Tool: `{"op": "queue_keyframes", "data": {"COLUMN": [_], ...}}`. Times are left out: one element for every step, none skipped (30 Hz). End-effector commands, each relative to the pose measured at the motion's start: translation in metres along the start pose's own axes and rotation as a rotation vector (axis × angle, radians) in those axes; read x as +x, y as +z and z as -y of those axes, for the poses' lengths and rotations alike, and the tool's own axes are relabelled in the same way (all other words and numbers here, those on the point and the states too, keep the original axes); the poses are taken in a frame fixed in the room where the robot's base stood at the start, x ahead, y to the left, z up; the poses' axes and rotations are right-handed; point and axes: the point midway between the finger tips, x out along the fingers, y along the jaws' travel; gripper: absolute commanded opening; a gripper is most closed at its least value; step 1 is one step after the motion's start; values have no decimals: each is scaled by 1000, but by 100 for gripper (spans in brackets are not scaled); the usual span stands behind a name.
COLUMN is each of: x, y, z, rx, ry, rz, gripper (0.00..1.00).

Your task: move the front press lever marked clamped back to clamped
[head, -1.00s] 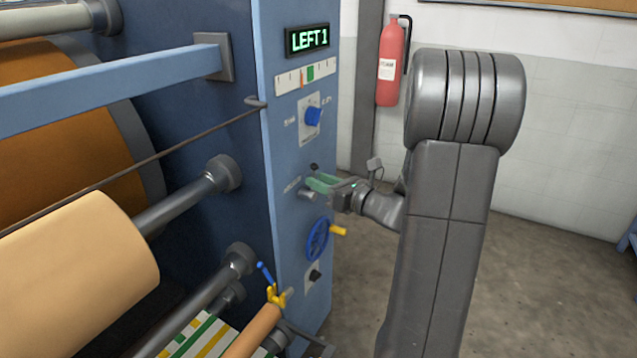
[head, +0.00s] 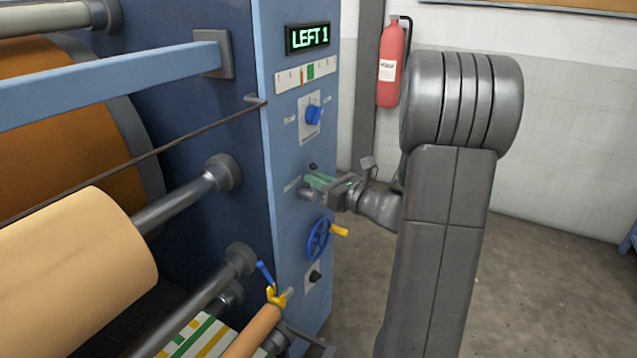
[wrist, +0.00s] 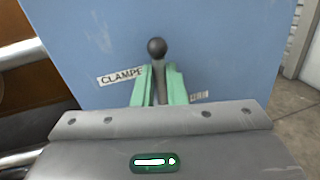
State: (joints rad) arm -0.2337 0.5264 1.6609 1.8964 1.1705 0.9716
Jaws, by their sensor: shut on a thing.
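The front press lever (wrist: 157,47) shows in the wrist view as a dark ball knob on a short shaft. A second label (wrist: 199,96) to the right is mostly hidden. My gripper (wrist: 158,84) has its green fingers shut on the lever's shaft, just below the knob. In the head view the lever's dark knob (head: 313,167) shows just above the green fingers of my gripper (head: 318,182), against the press end panel.
A blue handwheel (head: 318,240) with a yellow handle is just below my gripper. A blue selector knob (head: 314,115) and a display reading "LEFT 1" (head: 308,38) are above. Rollers (head: 75,265) fill the left. A fire extinguisher (head: 390,65) hangs on the back wall.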

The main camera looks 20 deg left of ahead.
Motion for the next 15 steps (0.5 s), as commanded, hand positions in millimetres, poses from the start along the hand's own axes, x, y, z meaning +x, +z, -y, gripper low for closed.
{"op": "queue_keyframes", "data": {"x": [0,-1,-1,-1,-1,-1,-1,-1,-1,-1,-1,-1,-1,-1,-1], "y": [-4,-4,-4,-3,-3,-2,-2,-1,-1,-1,-1,-1,-1,-1,-1], "z": [-1,-2,-3,-4,-4,-5,-5,-5,-5,-5,-5,-5,-5,-5,-5], "rx": [-32,-49,-68,-79,-89,-98,-102,-104,-105,-104,-104,-104,-104,-104,-104], "ry": [1,2,2,2,3,3,3,3,3,3,4,4,4,4,4], "rz": [8,12,15,17,19,21,21,21,21,21,21,20,20,20,20], "gripper": [0,0,0,0,0,0,0,0,0,0,0,0,0,0,14]}}
